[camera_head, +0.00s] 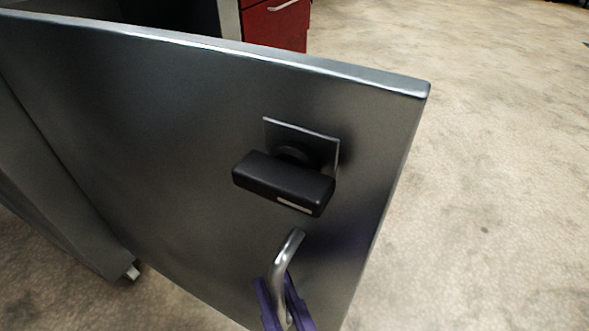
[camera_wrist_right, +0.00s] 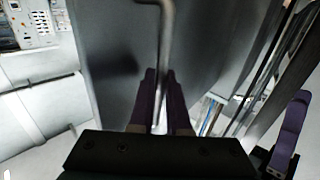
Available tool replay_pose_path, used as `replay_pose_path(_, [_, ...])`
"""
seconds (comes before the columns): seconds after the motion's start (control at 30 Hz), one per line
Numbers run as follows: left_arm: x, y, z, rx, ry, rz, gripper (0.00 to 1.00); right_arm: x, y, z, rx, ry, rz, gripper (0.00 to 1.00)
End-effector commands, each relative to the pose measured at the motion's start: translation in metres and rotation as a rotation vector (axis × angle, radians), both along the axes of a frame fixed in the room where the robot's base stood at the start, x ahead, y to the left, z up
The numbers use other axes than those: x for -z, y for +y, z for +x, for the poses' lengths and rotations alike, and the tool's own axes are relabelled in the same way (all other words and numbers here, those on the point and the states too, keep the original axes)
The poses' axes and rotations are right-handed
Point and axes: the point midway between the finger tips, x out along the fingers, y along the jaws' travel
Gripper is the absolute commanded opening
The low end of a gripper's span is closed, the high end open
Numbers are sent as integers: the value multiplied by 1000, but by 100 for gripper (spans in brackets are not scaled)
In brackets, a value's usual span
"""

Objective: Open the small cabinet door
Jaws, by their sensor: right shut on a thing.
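The grey metal cabinet door (camera_head: 150,130) fills much of the head view, its free right edge standing out with bare floor beyond it. A black latch block (camera_head: 284,183) on a small plate sits on its face. Below it is a curved metal handle (camera_head: 284,262). My right gripper (camera_head: 283,303) is shut on the handle, its purple fingers on either side of the bar. In the right wrist view the handle (camera_wrist_right: 166,40) runs down between the fingers (camera_wrist_right: 159,95). A purple finger-like part (camera_wrist_right: 291,130) shows at the right there; I cannot tell its gripper's state.
A red drawer unit (camera_head: 275,24) stands behind the door at the top. A grey panel (camera_head: 50,190) with a small foot is at the left. The floor (camera_head: 490,190) right of the door is clear. Pale panels (camera_wrist_right: 45,105) lie left in the wrist view.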

Motion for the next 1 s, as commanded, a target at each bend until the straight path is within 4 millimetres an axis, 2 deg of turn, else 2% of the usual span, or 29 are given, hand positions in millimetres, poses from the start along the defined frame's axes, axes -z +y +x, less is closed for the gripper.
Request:
replay_pose_path(0.2, [0,0,0,0,0,0,50,2,0,-1,-1,5,-3,0])
replay_pose_path(0.23, [0,0,0,0,0,0,50,2,0,-1,-1,5,-3,16])
replay_pose_path(0.33, [0,0,0,0,0,0,50,2,0,0,-1,4,-3,27])
replay_pose_path(0.63, [-2,0,0,-1,-1,0,50,0,-2,-3,0,2,-2,27])
replay_pose_path(0.77, [-8,0,0,-1,-1,-1,50,0,-9,-20,-1,5,-3,27])
replay_pose_path(1.0, [-17,-1,0,-2,-1,-3,50,0,-30,-64,-2,7,-4,27])
